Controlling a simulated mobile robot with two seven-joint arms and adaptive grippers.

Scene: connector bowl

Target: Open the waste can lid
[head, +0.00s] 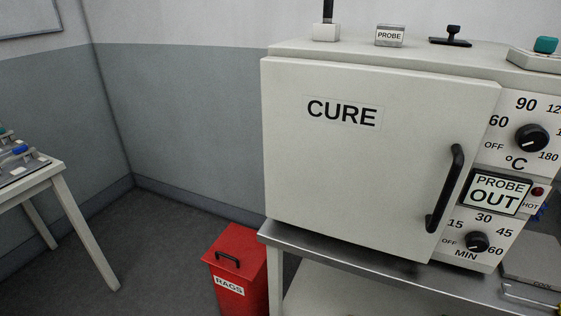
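A red waste can (256,272) labelled RAGS stands on the floor, left of the steel bench, in the lower middle of the head view. Its red lid (237,243) looks closed and carries a black handle (228,260) near the front. The bottom of the can is cut off by the frame edge, and its right side meets the bench edge in the picture. Neither of my grippers shows in this view.
A large white oven (330,165) marked CURE, door shut, stands on the steel bench (340,255). Several small items sit on its top. A white table (58,180) with parts is at the left. Dark floor (150,250) is free between table and can.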

